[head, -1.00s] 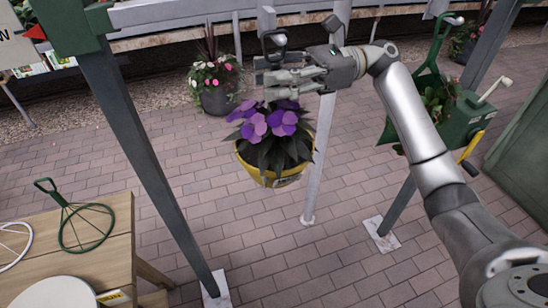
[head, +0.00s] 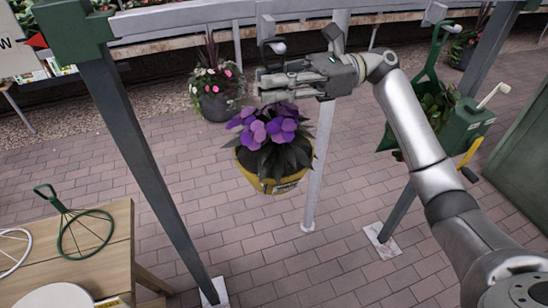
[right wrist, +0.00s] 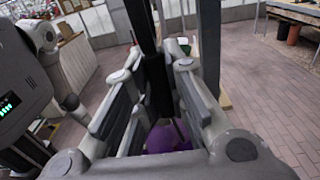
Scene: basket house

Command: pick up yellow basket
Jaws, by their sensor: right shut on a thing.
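The yellow basket (head: 262,183) holds a plant with purple flowers (head: 273,127) and hangs above the brick floor in the middle of the head view. My right gripper (head: 272,83) is directly above the flowers, with its fingers closed together. In the right wrist view, the fingers (right wrist: 160,95) are around a dark upright piece, with purple petals (right wrist: 168,136) below. The basket's handle is mostly hidden by the gripper and flowers. My left gripper is not in view.
A grey metal post (head: 150,170) stands left of the basket and a pale post (head: 322,160) just behind it. A wooden table (head: 105,255) with wire stands is at lower left. A green bag-like planter (head: 432,105) hangs at right. Brick floor below is clear.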

